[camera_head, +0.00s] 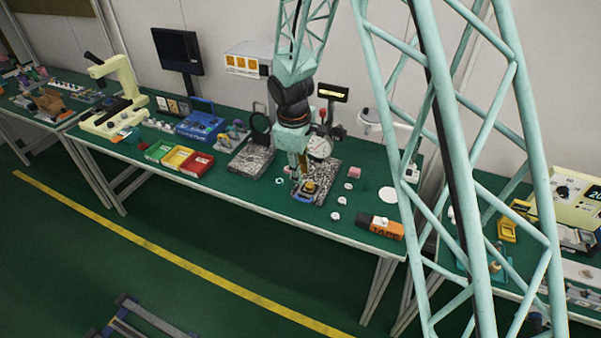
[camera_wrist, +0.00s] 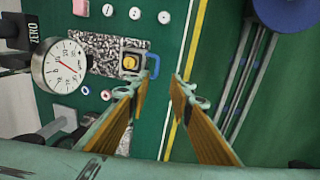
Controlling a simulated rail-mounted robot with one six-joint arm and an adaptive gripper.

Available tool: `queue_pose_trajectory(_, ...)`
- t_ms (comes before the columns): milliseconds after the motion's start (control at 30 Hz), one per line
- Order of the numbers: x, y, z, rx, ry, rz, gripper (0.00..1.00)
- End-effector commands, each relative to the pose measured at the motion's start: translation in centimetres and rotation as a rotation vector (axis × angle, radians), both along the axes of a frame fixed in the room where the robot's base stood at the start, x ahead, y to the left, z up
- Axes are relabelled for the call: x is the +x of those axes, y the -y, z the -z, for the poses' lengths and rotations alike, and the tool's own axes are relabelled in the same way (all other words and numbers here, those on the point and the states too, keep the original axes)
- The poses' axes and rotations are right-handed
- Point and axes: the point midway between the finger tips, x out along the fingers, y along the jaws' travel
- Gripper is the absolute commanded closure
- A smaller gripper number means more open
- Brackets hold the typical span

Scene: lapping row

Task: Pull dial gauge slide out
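The dial gauge (camera_head: 319,147) has a round white face and stands over a speckled granite plate (camera_head: 329,178). In the wrist view the dial (camera_wrist: 63,66) is at the left, beside a black block marked ZERO. The slide (camera_wrist: 131,62) is a small grey block carrying a round yellow piece, at the plate's edge, with a blue handle (camera_wrist: 154,66) on its outer side. It also shows in the head view (camera_head: 309,187). My gripper (camera_wrist: 162,78) is open and empty, its left fingertip close to the handle. I cannot tell whether they touch.
Small white discs (camera_head: 335,215) lie right of the plate. An orange-and-black box (camera_head: 381,227) sits at the table's front edge. Another speckled plate (camera_head: 251,159) and a tray of green, yellow and red bins (camera_head: 179,157) stand to the left.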

Motion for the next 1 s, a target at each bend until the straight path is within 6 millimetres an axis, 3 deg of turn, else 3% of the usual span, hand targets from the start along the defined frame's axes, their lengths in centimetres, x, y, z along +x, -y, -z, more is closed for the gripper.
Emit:
queue_pose_trajectory(667,0.0,0.0,-0.2,0.000,0.000,0.000,0.80)
queue_pose_trajectory(1000,-0.3,-0.2,-2.5,0.000,0.001,0.000,0.80)
